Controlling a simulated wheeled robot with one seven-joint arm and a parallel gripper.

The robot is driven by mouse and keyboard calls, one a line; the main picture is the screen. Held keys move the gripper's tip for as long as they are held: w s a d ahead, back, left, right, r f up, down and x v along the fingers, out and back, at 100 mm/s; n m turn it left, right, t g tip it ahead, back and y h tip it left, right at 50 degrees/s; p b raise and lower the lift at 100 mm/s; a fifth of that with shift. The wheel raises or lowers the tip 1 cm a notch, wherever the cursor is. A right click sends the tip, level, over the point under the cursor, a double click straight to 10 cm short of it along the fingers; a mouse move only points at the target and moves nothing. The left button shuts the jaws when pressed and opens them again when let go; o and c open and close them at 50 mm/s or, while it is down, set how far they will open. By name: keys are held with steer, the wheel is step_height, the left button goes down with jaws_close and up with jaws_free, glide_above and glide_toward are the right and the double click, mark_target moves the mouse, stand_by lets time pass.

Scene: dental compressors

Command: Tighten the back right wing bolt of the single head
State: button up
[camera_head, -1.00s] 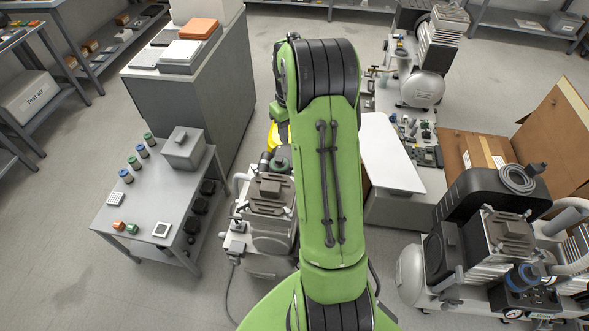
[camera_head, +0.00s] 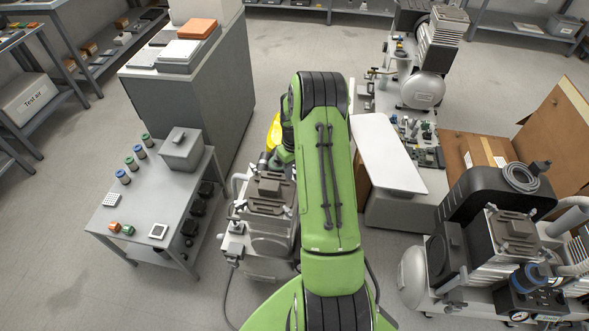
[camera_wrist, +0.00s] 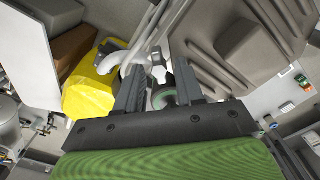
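The single-head compressor (camera_head: 268,215) stands left of my green arm in the head view, partly hidden by it. Its grey ribbed head (camera_wrist: 235,50) fills the upper right of the wrist view. My gripper (camera_wrist: 158,66) is open in the wrist view, its two dark fingers apart at the head's edge. A small pale piece that looks like a wing bolt (camera_wrist: 159,74) shows between the fingertips, and I cannot tell whether either finger touches it. A dark round part with a green ring (camera_wrist: 164,97) lies below it. In the head view my arm hides most of the gripper.
A yellow object (camera_head: 274,132) is beyond the compressor, also seen in the wrist view (camera_wrist: 92,88). A pale pipe (camera_wrist: 118,54) runs close to the left finger. A grey side table (camera_head: 150,205) stands left, a white-topped cabinet (camera_head: 388,155) right. Open floor lies front left.

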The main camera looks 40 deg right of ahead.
jaws_close()
steer(key=shift+m, duration=0.4)
steer(key=m, duration=0.3)
steer(key=shift+d+m+b, duration=0.1)
steer(key=shift+m+b, duration=0.2)
steer(key=shift+m, duration=0.1)
steer(key=m, duration=0.4)
steer(key=shift+s+d+m, duration=0.1)
steer(key=shift+m, duration=0.2)
steer(key=m+b, duration=0.1)
steer(key=m, duration=0.3)
steer(key=shift+s+d, duration=0.1)
steer(key=m, duration=0.4)
steer(key=shift+s+m, duration=0.1)
steer(key=shift+m, duration=0.2)
